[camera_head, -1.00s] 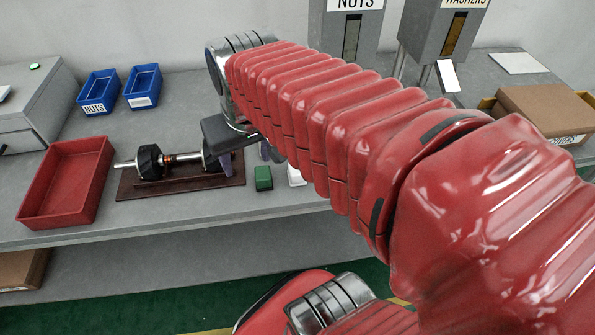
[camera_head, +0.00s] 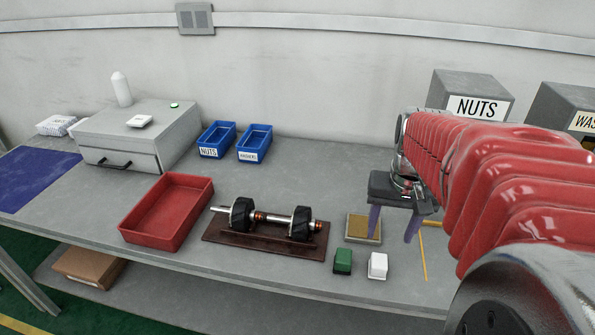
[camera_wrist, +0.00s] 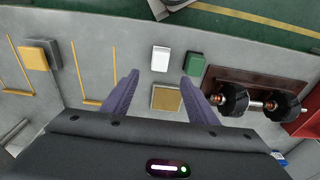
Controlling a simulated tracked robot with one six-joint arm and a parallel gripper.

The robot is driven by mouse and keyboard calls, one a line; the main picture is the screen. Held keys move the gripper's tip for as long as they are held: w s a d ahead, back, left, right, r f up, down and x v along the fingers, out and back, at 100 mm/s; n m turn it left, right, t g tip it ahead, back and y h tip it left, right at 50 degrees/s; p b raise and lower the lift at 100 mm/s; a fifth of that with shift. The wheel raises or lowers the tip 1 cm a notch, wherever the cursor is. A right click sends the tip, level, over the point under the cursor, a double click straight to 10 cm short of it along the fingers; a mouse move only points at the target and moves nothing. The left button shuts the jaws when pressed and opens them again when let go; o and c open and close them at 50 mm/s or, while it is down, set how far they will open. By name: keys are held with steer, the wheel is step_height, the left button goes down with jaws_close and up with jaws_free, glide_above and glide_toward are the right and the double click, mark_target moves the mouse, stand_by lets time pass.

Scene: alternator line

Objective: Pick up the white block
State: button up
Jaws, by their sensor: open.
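The white block (camera_head: 378,265) stands on the grey bench near its front edge, just right of a green block (camera_head: 342,261). In the wrist view the white block (camera_wrist: 160,59) lies beyond my fingertips, roughly between their lines, with the green block (camera_wrist: 194,65) beside it. My gripper (camera_head: 394,240) is open and empty, with its purple fingers pointing down above the bench, behind and a little right of the white block. Both fingers of my gripper (camera_wrist: 160,77) show apart in the wrist view. Nothing hides the white block.
A tan-topped square pad (camera_head: 363,228) lies behind the blocks. A rotor on a brown stand (camera_head: 265,240) and a red tray (camera_head: 168,210) are to the left. Blue bins (camera_head: 216,140) stand behind. A nuts dispenser (camera_head: 470,97) is at the back right.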

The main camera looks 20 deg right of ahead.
mark_target(380, 260)
steer(key=f, duration=0.5)
steer(key=w+f, duration=0.1)
steer(key=f, duration=0.2)
steer(key=shift+d+f, duration=0.1)
steer(key=shift+d, duration=0.15)
steer(key=shift+w+d+f, duration=0.1)
steer(key=shift+f, duration=1.2)
steer(key=shift+w+d+f, duration=0.1)
steer(key=shift+f, duration=1.2)
steer(key=c, duration=1.1)
